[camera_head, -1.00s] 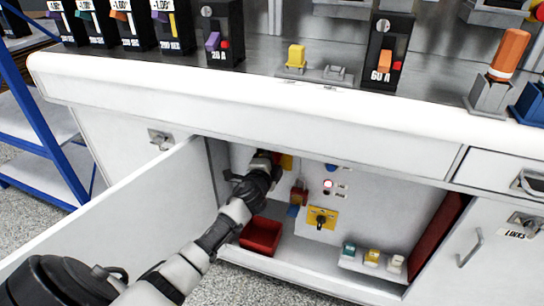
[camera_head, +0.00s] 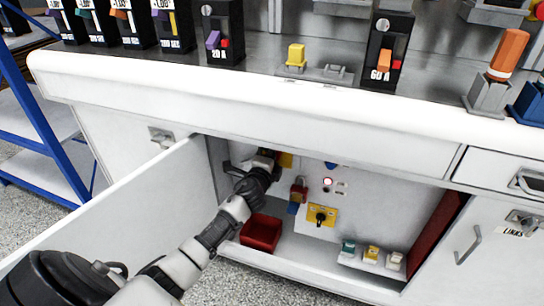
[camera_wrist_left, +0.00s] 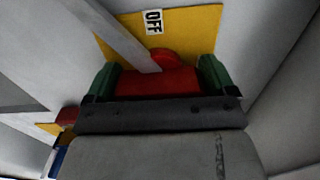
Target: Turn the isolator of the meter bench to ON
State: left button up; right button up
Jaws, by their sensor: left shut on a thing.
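The isolator has a yellow plate (camera_wrist_left: 196,33) with a white OFF label (camera_wrist_left: 153,21) and a red handle (camera_wrist_left: 158,82). In the head view its yellow plate (camera_head: 286,160) shows at the upper back left of the open cabinet, partly hidden by my left gripper (camera_head: 266,160). In the left wrist view my left gripper (camera_wrist_left: 158,82) is shut on the red handle, with a green pad at each side of it. A pale grey bar crosses the plate towards the handle. The ON marking cannot be seen. My right gripper is not in view.
The open cabinet door (camera_head: 120,225) stands left of my arm. A red bin (camera_head: 261,232) sits on the cabinet floor. A red padlock (camera_head: 298,190) and a yellow plate with a black knob (camera_head: 321,216) are right of the gripper. The bench edge (camera_head: 300,105) overhangs the opening.

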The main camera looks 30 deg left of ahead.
pick_arm(q)
jog(key=o, duration=0.7)
jog(key=shift+o, duration=0.2)
jog(key=shift+s+d, duration=0.1)
jog(key=shift+s, duration=0.15)
jog(key=p+v, duration=0.1)
jog(key=v, duration=0.9)
jog(key=shift+s, duration=0.2)
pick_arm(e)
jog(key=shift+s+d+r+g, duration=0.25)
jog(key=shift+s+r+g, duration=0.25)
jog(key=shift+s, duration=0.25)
pick_arm(q)
jog(key=shift+f, duration=0.1)
